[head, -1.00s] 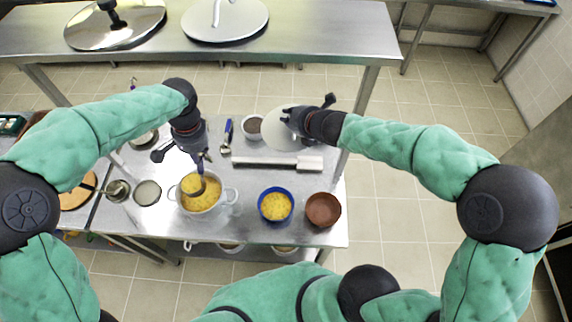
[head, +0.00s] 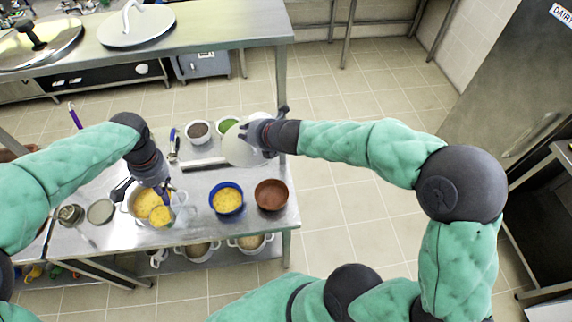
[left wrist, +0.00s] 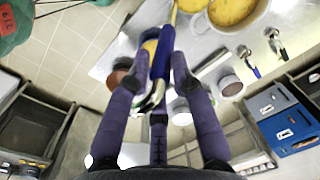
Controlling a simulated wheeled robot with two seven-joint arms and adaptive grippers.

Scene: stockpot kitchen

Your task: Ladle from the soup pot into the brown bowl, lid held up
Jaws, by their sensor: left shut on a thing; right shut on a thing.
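The soup pot (head: 133,212), with yellow soup, stands on the steel table. My left gripper (head: 164,188) is shut on the ladle's handle; it also shows in the left wrist view (left wrist: 168,62). The ladle's bowl (head: 160,215) is full of yellow soup and overlaps the pot's right rim in the head view; its height is unclear. The brown bowl (head: 271,195) looks empty and stands right of a blue bowl (head: 227,198) of yellow soup. My right gripper (head: 265,138) is shut on the pale lid (head: 238,150), held up behind the bowls. Its grip point is partly hidden.
Behind the pot and bowls are a container of dark contents (head: 198,130), a green-filled one (head: 228,124) and a steel bar-like tool (head: 203,163). A small grey dish (head: 100,211) lies left of the pot. Two large lids rest on the rear shelf (head: 215,30).

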